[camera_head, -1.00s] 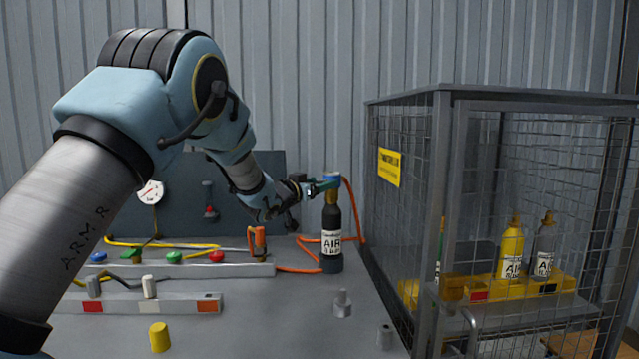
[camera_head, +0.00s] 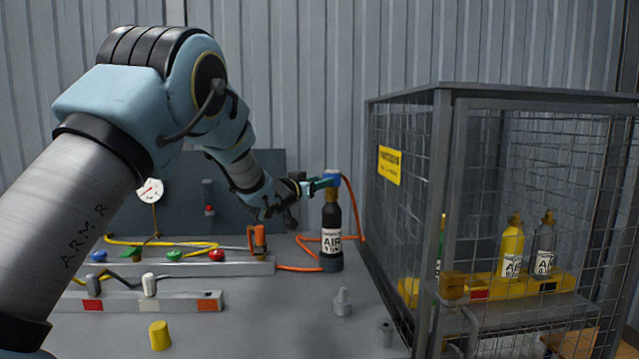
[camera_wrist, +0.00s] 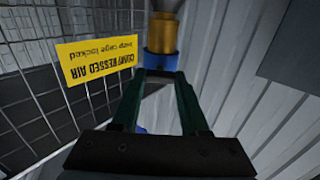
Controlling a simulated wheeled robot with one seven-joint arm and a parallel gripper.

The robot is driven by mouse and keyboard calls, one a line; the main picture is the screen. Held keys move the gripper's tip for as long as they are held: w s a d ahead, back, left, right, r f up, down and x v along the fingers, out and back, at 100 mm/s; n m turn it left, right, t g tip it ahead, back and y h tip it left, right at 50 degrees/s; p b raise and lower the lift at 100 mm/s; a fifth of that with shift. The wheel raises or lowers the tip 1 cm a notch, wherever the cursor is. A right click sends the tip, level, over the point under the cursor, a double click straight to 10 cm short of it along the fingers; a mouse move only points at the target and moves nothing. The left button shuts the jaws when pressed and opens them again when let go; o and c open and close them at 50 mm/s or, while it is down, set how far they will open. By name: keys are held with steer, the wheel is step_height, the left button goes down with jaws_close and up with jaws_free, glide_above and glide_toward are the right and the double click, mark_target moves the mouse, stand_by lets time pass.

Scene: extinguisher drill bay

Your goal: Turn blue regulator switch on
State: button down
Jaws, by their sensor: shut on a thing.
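The blue regulator switch (camera_head: 333,174) sits on a brass neck at the top of a black AIR bottle (camera_head: 332,222), which stands upright on the bench. In the wrist view the blue switch (camera_wrist: 160,63) lies between the fingertips, with the brass neck (camera_wrist: 163,35) beyond it. My gripper (camera_head: 325,182), with dark green fingers, comes in from the left and is shut on the switch; it also shows in the wrist view (camera_wrist: 160,76). The fingers hide part of the switch, and I cannot read its setting.
An orange hose (camera_head: 353,210) loops behind the bottle. A mesh cage (camera_head: 440,150) stands to the right, with a yellow bottle (camera_head: 512,250) and a grey bottle (camera_head: 543,248) inside. A gauge (camera_head: 150,190), coloured buttons and a yellow cap (camera_head: 160,336) are at left.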

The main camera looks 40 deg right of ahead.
steer(key=shift+n, duration=0.4)
steer(key=shift+w+f+n+p, duration=0.1)
steer(key=shift+n+p, duration=0.65)
steer(key=shift+n, duration=3.55)
steer(key=shift+w+f+n+p, duration=0.1)
steer(key=shift+n+p, duration=0.6)
steer(key=shift+n, duration=3.6)
steer(key=shift+c, duration=2)
jaws_free()
steer(key=shift+r, duration=0.1)
